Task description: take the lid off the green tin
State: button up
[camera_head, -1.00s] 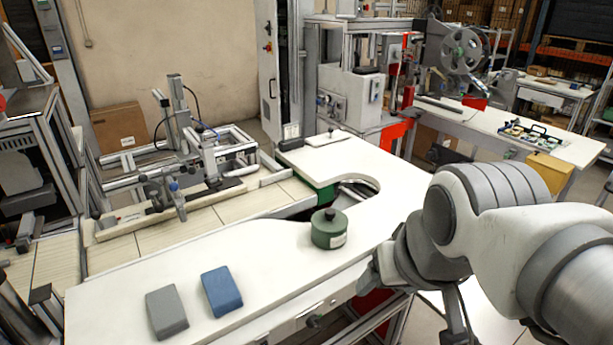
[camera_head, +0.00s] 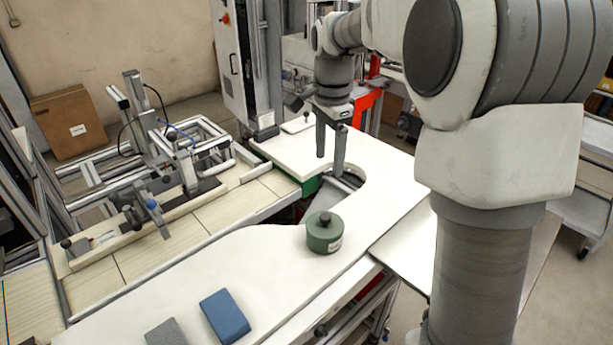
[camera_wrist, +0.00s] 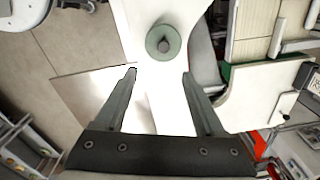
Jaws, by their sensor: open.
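The green tin (camera_head: 324,237) stands upright on the white worktop. Its lid (camera_head: 325,220) is on it, with a dark round knob on top. In the wrist view the tin (camera_wrist: 155,48) shows from above, beyond the fingertips and roughly between their lines. My gripper (camera_head: 329,164) is open, fingers pointing down, above the worktop and behind the tin in the head view. In the wrist view nothing is between the fingers of my gripper (camera_wrist: 158,72).
A blue block (camera_head: 225,316) and a grey block (camera_head: 167,333) lie on the worktop (camera_head: 270,262) at the near left. A curved cutout (camera_head: 345,180) lies behind the tin. A metal fixture (camera_head: 165,190) stands to the left. The worktop around the tin is clear.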

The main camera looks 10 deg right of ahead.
send_over(326, 216)
jog(key=shift+m, duration=0.4)
jog(key=f, duration=1.2)
jog(key=shift+s+a+f+p, duration=0.15)
jog(key=shift+a+f+p, duration=0.1)
jog(key=shift+p, duration=0.15)
jog(key=shift+w+d+f+p, duration=0.15)
jog(key=shift+f+p, duration=0.1)
jog(key=shift+f, duration=1.15)
jog(key=shift+w+d+f+p, duration=0.1)
jog(key=shift+f+p, duration=0.15)
jog(key=shift+f, duration=1.1)
grip_shut()
